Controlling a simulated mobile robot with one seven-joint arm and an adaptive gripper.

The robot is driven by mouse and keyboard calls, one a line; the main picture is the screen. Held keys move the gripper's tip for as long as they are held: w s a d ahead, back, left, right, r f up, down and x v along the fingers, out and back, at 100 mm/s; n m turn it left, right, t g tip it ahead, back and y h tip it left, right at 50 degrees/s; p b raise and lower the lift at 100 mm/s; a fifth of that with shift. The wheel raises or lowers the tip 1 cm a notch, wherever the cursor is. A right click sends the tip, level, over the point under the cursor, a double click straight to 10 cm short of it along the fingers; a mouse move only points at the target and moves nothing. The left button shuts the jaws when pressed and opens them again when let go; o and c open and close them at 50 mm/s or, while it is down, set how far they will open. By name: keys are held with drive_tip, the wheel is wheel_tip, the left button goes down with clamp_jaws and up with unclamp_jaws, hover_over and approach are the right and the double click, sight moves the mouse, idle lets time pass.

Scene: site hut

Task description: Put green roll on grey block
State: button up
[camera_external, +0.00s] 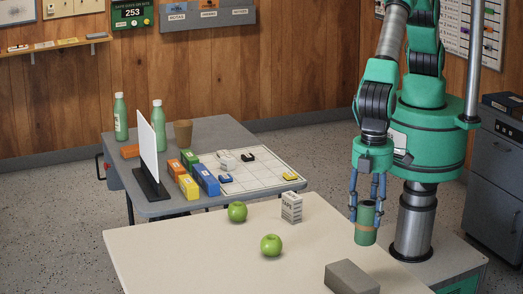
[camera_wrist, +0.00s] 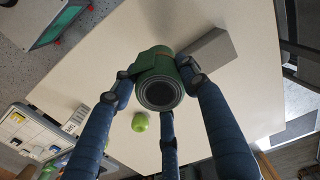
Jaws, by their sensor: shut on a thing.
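The green roll (camera_external: 365,232) is in my gripper (camera_external: 367,203), upright, above the right part of the cream table in the external view. My gripper's blue fingers are shut around its upper part. In the wrist view the roll (camera_wrist: 160,84) shows end-on between the fingers, with dark rings at its end. The grey block (camera_external: 351,278) lies on the table at the front edge of the external view, below and a little left of the roll. In the wrist view the block (camera_wrist: 207,56) is just beyond the roll, up and right. The roll and block look apart.
Two green apples (camera_external: 271,245) (camera_external: 237,211) and a small white printed box (camera_external: 291,207) stand on the cream table (camera_external: 170,252). Behind is a grey table (camera_external: 205,132) with bottles, a cup, coloured boxes and a white upright panel (camera_external: 150,150). The table's left part is clear.

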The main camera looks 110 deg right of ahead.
drive_tip(key=shift+w+a+f, duration=0.15)
drive_tip(key=shift+w+a, duration=0.8)
drive_tip(key=shift+w, duration=0.1)
drive_tip(key=shift+w+a+f, duration=0.1)
drive_tip(key=shift+w+a, duration=0.8)
drive_tip(key=shift+w, duration=0.15)
drive_tip(key=shift+f+b, duration=0.65)
drive_tip(key=shift+f, duration=1.1)
drive_tip(key=shift+f, duration=0.15)
drive_tip(key=o, duration=1.4)
drive_tip(key=shift+c, duration=0.2)
wheel_tip(320, 180, up, 12)
drive_tip(key=p, duration=0.2)
